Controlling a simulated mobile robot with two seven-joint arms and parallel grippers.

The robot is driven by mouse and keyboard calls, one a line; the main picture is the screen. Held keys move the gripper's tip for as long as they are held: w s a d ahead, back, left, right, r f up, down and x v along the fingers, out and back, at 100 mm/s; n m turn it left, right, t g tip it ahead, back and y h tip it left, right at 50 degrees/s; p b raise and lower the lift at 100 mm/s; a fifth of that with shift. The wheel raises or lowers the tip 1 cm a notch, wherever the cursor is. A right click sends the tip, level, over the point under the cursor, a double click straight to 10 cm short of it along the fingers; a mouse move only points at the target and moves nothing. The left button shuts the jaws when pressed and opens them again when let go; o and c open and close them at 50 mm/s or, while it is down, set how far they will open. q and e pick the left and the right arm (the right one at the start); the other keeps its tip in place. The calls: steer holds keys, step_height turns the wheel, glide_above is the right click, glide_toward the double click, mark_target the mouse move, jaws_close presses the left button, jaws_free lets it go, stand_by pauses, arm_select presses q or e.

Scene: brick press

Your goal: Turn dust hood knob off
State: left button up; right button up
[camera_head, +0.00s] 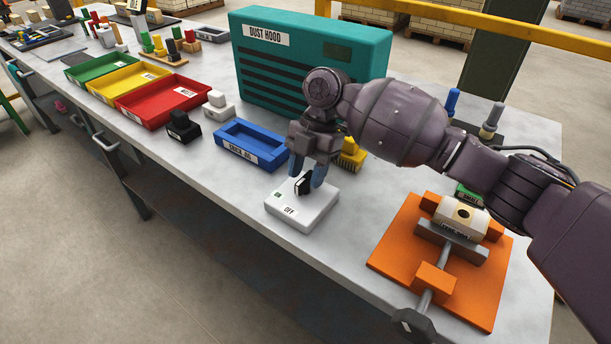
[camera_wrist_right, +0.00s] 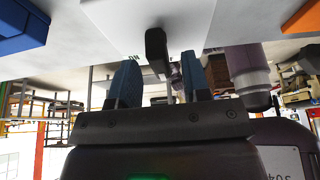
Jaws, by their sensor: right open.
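The dust hood (camera_head: 300,65) is a teal box with dark slots and a "DUST HOOD" label, standing at the back of the table. A white switch box (camera_head: 302,212) with a green "ON" mark and an "OFF" label sits near the table's front edge. Its black knob (camera_head: 303,184) stands up from the top; the knob also shows in the right wrist view (camera_wrist_right: 157,48). My right gripper (camera_head: 307,172) is over the box with its blue fingers open on either side of the knob. Whether a finger touches the knob cannot be told. My left gripper is not seen.
An orange clamp fixture (camera_head: 400,255) holding a pale block (camera_head: 461,217) stands right of the switch box. A blue tray (camera_head: 236,160), a yellow brush (camera_head: 353,154) and a black block (camera_head: 184,130) lie behind and left. Red (camera_head: 150,122), yellow and green trays stand farther left.

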steer(key=v, duration=0.9)
steer(key=shift+r, duration=0.25)
